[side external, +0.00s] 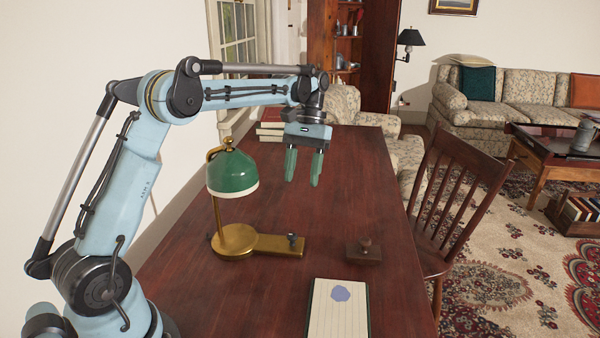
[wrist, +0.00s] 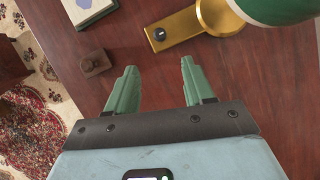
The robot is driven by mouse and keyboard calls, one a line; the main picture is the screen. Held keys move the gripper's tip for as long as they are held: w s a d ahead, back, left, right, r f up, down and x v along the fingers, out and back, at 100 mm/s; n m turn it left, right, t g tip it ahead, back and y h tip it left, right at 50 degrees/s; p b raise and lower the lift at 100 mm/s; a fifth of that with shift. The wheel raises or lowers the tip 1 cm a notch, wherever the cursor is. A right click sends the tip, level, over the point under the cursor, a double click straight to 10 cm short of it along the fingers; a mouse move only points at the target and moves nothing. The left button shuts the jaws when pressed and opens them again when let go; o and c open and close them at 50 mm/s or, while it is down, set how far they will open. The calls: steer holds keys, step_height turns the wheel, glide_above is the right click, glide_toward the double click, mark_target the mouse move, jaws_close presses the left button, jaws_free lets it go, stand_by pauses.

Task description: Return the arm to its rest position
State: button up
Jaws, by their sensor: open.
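My gripper (side external: 303,167) hangs over the desk (side external: 340,210) with its green fingers pointing down. The two fingers are apart and nothing is between them. In the wrist view my gripper (wrist: 157,88) is also open, with bare desk wood below the fingertips. My arm is blue and reaches from the left of the side view, bent at the elbow, with its forearm stretched out level above the desk.
A brass lamp with a green shade (side external: 233,173) stands left of my gripper. A wooden block with a knob (side external: 364,250) and a notepad (side external: 322,309) lie nearer. Books (side external: 270,127) are stacked behind. A wooden chair (side external: 450,200) stands at the right.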

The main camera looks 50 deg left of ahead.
steer(key=s+d+m+t+y, duration=0.2)
steer(key=s+d+m+t, duration=0.4)
steer(key=s+d+t, duration=0.5)
steer(key=shift+s+f, duration=0.4)
steer(key=shift+s, duration=0.85)
